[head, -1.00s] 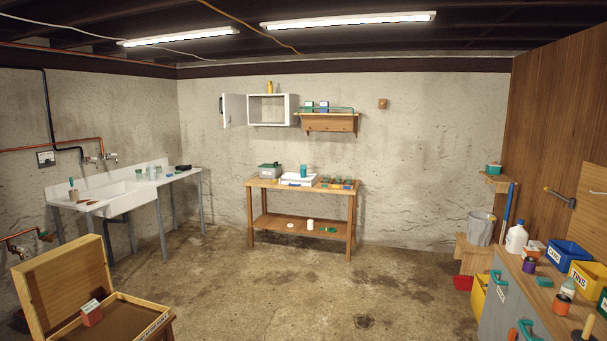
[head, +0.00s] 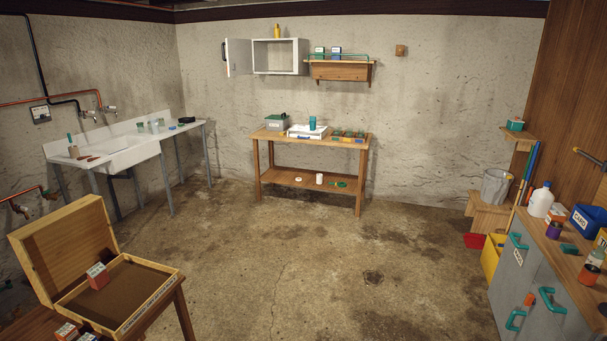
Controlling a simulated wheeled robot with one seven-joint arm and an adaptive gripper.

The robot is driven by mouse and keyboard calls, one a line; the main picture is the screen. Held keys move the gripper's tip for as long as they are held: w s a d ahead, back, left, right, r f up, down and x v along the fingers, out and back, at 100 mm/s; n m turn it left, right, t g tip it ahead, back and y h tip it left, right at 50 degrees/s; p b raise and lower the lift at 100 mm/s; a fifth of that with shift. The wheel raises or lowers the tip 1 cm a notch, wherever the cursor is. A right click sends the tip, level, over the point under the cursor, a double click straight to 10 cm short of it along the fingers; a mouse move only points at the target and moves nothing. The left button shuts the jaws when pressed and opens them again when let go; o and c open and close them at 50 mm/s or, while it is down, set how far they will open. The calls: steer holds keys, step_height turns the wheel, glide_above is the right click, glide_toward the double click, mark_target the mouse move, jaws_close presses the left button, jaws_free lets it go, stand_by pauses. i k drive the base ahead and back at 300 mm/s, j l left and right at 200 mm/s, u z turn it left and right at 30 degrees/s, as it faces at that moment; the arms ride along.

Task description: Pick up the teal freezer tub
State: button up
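My gripper is not in view. Several teal things show in the head view, all small. An upright teal container (head: 312,122) stands on a white box-like thing (head: 307,132) on the wooden bench at the back wall. A low teal box-shaped thing (head: 515,125) sits on a small wooden corner shelf (head: 517,137) at the right. A flat dark teal block (head: 569,249) lies on the grey cabinet top at the right. I cannot tell for sure which of these is the freezer tub.
The wooden bench (head: 312,201) stands clear at the back. A white sink (head: 134,155) lines the left wall. An open wooden case (head: 138,271) is at the near left. The grey cabinet (head: 537,288) with teal handles fills the near right. The middle floor is free.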

mark_target(312, 120)
steer(key=i+j+u, duration=0.25)
steer(key=i, duration=0.85)
steer(key=i+u, duration=0.25)
steer(key=i, duration=3.3)
steer(key=i+z, duration=0.15)
steer(key=i, duration=0.25)
steer(key=i+j+z, duration=0.15)
steer(key=i, duration=0.3)
steer(key=i+j+z, duration=0.2)
steer(key=i, duration=0.2)
steer(key=i+j+z, duration=0.15)
steer(key=i, duration=0.25)
steer(key=i+j+z, duration=0.25)
steer(key=z, duration=0.2)
steer(key=i+j+z, duration=0.65)
steer(key=j+z, duration=0.25)
steer(key=i+j+z, duration=0.15)
steer(key=j+z, duration=0.5)
steer(key=j, duration=0.15)
steer(key=i, duration=0.05)
